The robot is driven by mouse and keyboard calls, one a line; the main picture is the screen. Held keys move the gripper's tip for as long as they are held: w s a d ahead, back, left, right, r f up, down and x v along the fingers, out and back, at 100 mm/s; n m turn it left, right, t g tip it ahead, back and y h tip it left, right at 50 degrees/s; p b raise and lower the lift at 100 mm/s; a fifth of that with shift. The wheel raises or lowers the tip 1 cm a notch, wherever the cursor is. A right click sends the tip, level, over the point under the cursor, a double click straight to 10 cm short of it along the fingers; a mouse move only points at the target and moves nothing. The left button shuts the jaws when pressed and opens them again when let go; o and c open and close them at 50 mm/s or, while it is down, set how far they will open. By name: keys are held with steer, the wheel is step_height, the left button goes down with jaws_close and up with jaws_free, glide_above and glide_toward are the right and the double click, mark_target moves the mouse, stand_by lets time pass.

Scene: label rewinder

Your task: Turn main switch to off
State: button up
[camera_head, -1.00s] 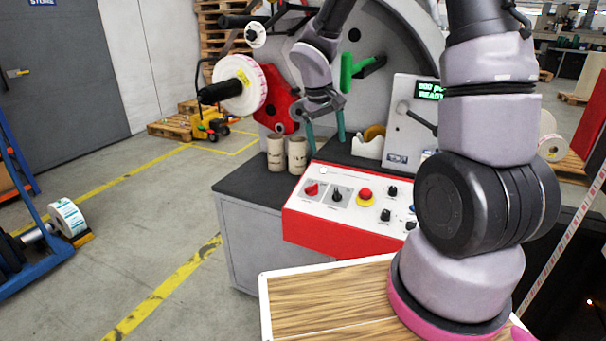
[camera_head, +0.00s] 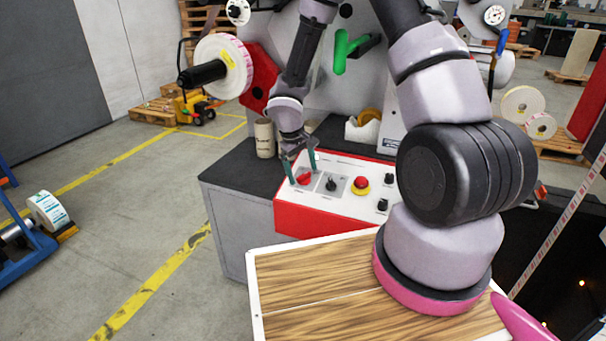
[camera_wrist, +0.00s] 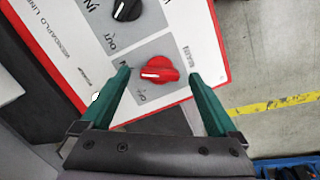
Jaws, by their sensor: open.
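The main switch is a red knob (camera_head: 304,179) on a grey plate at the left end of the white-topped control panel (camera_head: 335,203). In the wrist view the red knob (camera_wrist: 158,70) has a white pointer mark on its left part, and a MAIN label is beside it. My gripper (camera_head: 303,173) is open, pointing down at the knob. In the wrist view the two green fingers of my gripper (camera_wrist: 158,76) stand on either side of the knob, with gaps between them and it. I cannot tell how far the fingertips are above the panel.
A black selector knob (camera_head: 331,184) and a red emergency stop button (camera_head: 360,184) with a yellow base sit right of the switch. A cardboard core (camera_head: 264,138) stands on the dark tabletop behind. A green handle (camera_head: 341,52) is on the machine above.

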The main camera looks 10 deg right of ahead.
steer(key=shift+x, duration=0.75)
steer(key=c, duration=1.4)
steer(key=shift+n, duration=0.4)
steer(key=n, duration=0.4)
steer(key=shift+n, duration=0.4)
steer(key=n+t, duration=0.1)
steer(key=n, duration=0.5)
steer(key=shift+d+h, duration=0.1)
steer(key=shift+h, duration=0.3)
steer(key=shift+n, duration=0.3)
